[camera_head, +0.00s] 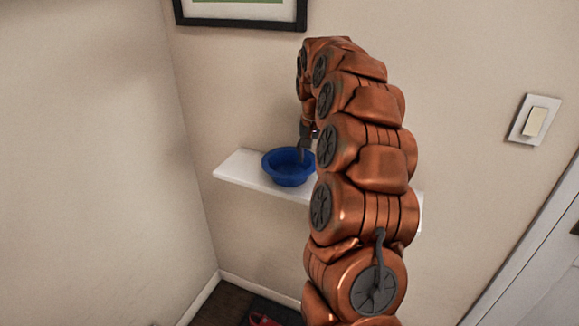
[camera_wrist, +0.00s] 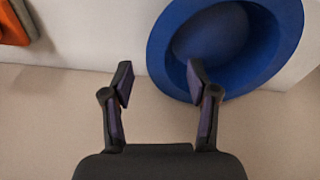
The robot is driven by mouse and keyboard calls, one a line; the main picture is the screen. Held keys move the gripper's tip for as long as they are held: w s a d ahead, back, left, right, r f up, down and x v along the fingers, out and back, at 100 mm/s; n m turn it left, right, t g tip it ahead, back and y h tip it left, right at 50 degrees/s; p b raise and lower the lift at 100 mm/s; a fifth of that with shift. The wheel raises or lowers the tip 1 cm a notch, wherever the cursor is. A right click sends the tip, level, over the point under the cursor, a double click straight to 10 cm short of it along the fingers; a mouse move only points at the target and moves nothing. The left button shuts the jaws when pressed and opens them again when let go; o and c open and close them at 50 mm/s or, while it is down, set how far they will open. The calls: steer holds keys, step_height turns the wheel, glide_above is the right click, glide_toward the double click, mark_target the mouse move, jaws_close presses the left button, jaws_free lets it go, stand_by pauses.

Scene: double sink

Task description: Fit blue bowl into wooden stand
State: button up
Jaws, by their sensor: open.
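The blue bowl (camera_head: 288,167) sits upright on a white wall shelf (camera_head: 240,169), left of my arm in the head view. In the wrist view the blue bowl (camera_wrist: 160,45) fills the upper right. My gripper (camera_wrist: 160,82) is open, with its two dark fingers apart. Its right finger overlaps the bowl's near rim in the picture, and the left finger is left of the bowl. I cannot tell whether the right finger touches the rim. In the head view my gripper (camera_head: 304,150) is small at the bowl's right side. No wooden stand can be made out for certain.
An orange and dark object (camera_wrist: 18,22), partly cut off, lies at the wrist view's top left. My arm hides the shelf's middle. A wall is close behind, with a picture frame (camera_head: 240,24) above and a light switch (camera_head: 534,120) at right. A red item (camera_head: 262,320) is on the floor.

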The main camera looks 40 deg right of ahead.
steer(key=shift+d+f, duration=0.1)
steer(key=shift+f, duration=1.1)
jaws_close()
